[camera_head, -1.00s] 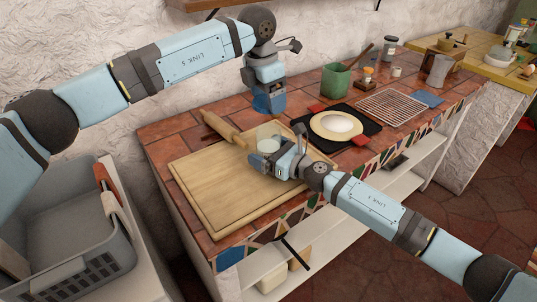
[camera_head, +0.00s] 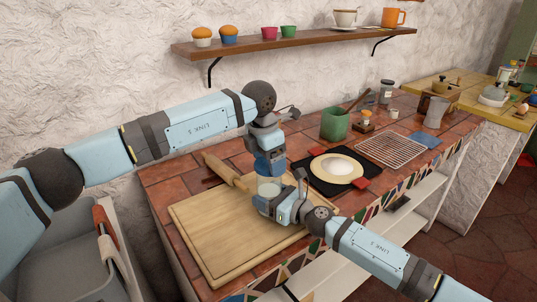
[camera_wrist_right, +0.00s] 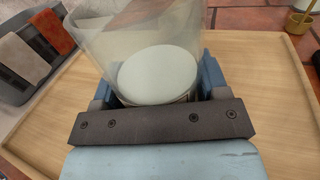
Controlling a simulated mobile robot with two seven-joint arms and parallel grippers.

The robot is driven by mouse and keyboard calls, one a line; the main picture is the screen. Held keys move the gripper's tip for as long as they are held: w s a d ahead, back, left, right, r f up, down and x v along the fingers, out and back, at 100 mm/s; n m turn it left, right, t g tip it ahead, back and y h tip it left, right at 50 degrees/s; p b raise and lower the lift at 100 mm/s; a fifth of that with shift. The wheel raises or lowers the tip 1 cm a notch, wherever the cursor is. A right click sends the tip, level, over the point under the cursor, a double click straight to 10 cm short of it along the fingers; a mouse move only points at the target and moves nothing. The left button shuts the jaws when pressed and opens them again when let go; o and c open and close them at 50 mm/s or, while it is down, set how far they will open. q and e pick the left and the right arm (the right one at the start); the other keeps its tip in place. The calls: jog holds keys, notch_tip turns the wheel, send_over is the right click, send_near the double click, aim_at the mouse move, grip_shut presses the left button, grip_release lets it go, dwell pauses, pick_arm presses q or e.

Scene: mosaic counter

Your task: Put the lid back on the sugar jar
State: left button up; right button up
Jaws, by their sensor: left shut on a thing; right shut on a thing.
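The sugar jar (camera_head: 268,188) is a clear glass jar standing at the right part of the wooden cutting board. In the right wrist view the glass jar (camera_wrist_right: 100,50) rises between my finger pads, with a pale round surface inside it. My right gripper (camera_head: 272,207) is shut on the jar from the front right, low on its side. My left gripper (camera_head: 270,171) points down directly over the jar's top, very close to it. It is shut on the lid, which its fingers hide. I cannot tell whether the lid touches the rim.
The cutting board (camera_head: 215,232) has a rolling pin (camera_head: 225,172) at its back edge. A wall shelf (camera_head: 290,42) hangs above.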

dwell(0.4)
pick_arm(q)
jog(key=shift+f, duration=0.85)
jog(key=shift+f, duration=0.55)
